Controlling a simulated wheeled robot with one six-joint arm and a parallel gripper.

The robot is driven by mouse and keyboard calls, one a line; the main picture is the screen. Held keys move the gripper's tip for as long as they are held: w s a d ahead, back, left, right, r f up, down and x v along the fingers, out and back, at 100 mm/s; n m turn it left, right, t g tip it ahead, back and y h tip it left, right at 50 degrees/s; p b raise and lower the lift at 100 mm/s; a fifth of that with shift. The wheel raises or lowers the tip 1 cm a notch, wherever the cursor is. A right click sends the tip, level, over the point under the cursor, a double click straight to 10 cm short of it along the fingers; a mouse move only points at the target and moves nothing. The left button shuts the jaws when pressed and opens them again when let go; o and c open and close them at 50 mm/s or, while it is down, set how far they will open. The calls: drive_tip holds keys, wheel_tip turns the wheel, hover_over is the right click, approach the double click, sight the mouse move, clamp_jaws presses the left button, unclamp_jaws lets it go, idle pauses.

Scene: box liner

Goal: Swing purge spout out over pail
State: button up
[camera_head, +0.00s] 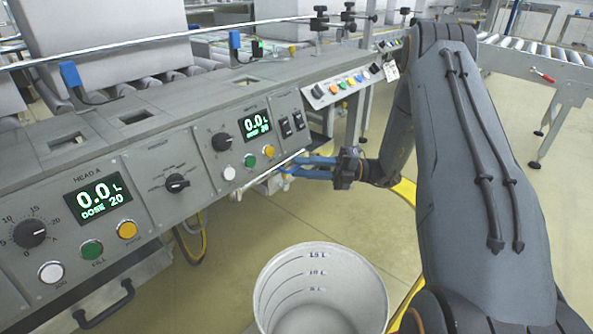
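The pail (369,298) is a white open bucket with litre marks inside, standing on the floor at the bottom centre. It looks empty. A thin pale metal bar, which appears to be the purge spout (262,178), runs along the front of the machine panel below the second display. Its lower left end has a pale fitting, and it lies behind and left of the pail, not over it. My gripper (290,168) reaches in from the right, its blue fingers at the right part of this bar. Whether the fingers close on it is unclear at this size.
The control panel (150,160), with knobs, coloured buttons and two displays reading 0.0, fills the left. A black handle (104,306) juts out below it. Cables (192,240) hang beneath. A roller conveyor (540,60) stands at the back right. Floor around the pail is mostly clear.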

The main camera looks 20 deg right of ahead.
drive_tip(key=shift+x, duration=1.05)
clamp_jaws()
drive_tip(key=shift+w, duration=0.15)
idle(0.6)
